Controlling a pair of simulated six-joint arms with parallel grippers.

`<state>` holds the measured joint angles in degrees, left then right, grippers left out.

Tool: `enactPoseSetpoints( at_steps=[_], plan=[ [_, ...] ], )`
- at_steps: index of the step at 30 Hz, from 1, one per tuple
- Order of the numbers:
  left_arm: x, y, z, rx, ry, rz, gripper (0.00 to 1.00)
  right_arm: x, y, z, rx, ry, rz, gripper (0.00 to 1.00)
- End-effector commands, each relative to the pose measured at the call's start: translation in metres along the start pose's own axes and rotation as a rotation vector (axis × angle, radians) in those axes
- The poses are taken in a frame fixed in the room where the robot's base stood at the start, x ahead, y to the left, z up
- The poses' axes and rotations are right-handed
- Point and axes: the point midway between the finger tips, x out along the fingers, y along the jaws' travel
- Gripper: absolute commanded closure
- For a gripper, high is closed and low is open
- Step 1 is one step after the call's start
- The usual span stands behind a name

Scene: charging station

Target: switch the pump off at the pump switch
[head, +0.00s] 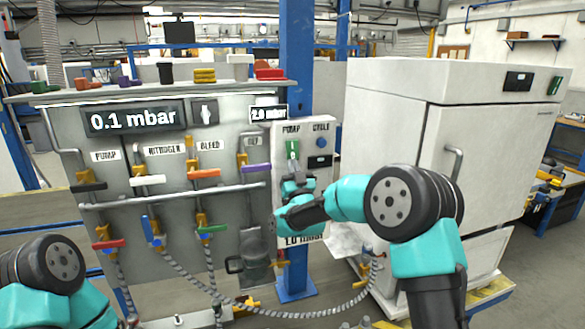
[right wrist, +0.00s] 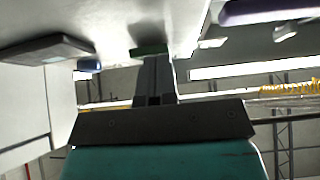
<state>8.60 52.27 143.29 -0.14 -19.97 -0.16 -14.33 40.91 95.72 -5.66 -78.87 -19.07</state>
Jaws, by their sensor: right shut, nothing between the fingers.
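The pump switch (head: 292,150) is a green rocker under the PUMP label on the white control panel (head: 325,190). In the right wrist view, a green piece (right wrist: 150,50) on the panel face lies just beyond my fingertips; it looks like this switch. My right gripper (head: 292,178) is just below the switch in the head view, its fingers together and empty. The closed fingers also show in the right wrist view (right wrist: 157,62). I cannot tell whether they touch the switch. Only links of my left arm show at the lower left; its gripper is out of view.
A blue round button (head: 321,143) under the CYCLE label sits right of the switch. A valve board (head: 235,120) with coloured handles stands to the left, including a purple handle (head: 256,168) near the panel. A large white cabinet (head: 395,120) stands to the right. A grey hose (head: 345,303) hangs below.

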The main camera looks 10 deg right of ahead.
Motion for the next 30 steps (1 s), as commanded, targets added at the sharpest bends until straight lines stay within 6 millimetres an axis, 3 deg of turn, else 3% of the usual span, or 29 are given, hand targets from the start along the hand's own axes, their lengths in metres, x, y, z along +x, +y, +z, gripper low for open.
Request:
enactPoseSetpoints(
  at_steps=[12,20,30],
  plan=[
    [0.000,0.000,0.000,0.000,0.000,0.000,1.00,0.007,0.000,0.013,0.000,0.102,0.001,1.00],
    [0.000,0.000,0.000,0.000,0.000,0.000,1.00,0.007,0.000,0.010,0.000,0.101,0.000,1.00],
    [0.000,0.000,0.000,0.000,0.000,0.000,1.00,-0.015,-0.011,-0.002,0.009,0.102,-0.011,1.00]
  ],
)
